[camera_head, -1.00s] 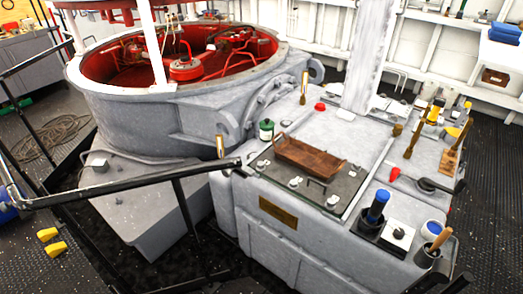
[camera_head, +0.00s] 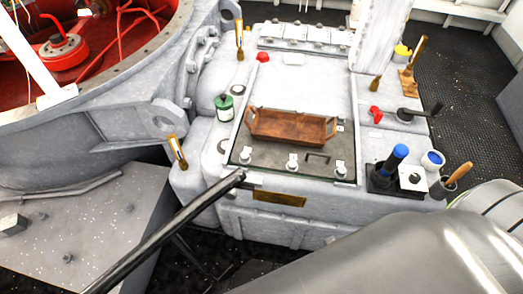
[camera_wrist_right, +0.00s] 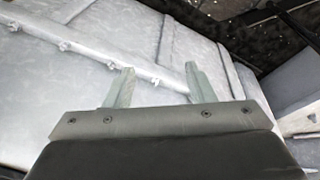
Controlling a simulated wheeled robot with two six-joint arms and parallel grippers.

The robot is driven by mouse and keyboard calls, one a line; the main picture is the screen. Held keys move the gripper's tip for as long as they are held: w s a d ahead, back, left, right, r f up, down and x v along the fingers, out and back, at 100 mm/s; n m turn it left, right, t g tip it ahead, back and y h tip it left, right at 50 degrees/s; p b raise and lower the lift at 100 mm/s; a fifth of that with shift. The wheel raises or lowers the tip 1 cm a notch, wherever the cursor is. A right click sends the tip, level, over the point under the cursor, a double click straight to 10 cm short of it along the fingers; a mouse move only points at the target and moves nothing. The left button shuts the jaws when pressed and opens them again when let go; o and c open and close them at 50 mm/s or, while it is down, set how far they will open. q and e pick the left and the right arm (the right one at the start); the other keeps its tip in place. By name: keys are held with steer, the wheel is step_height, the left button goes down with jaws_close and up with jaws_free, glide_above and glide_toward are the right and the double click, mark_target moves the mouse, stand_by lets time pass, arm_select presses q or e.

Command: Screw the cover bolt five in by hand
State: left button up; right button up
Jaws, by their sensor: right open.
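The cover (camera_head: 270,170) is a dark plate set in the top of the grey housing. Pale bolts (camera_head: 292,163) stand along its front edge, with another near its right edge; I cannot tell which one is bolt five. A brown wooden tray (camera_head: 290,126) rests on the cover and hides part of it. In the right wrist view my right gripper (camera_wrist_right: 157,82) is open and empty, its two pale fingers apart in front of a grey-white wall with small fittings. My right arm fills the lower right of the head view, its gripper out of that view. My left gripper is not in view.
A black railing bar (camera_head: 165,232) crosses in front of the housing at left. A green canister (camera_head: 224,106), a blue-topped handle (camera_head: 395,158), a mug with a brush (camera_head: 446,184) and a black crank (camera_head: 412,114) stand around the cover.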

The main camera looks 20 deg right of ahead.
step_height(320, 180, up, 13)
steer(key=w, duration=0.3)
step_height(320, 180, up, 20)
steer(key=n+g+y, duration=0.1)
steer(key=n+g, duration=0.1)
steer(key=n, duration=3.1)
glide_above(245, 155)
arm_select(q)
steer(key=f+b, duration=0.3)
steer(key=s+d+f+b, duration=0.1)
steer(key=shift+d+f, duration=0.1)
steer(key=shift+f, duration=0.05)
arm_select(e)
step_height(245, 155, down, 17)
steer(key=shift+a+f, duration=0.1)
steer(key=shift+f, duration=0.1)
steer(key=c, duration=1)
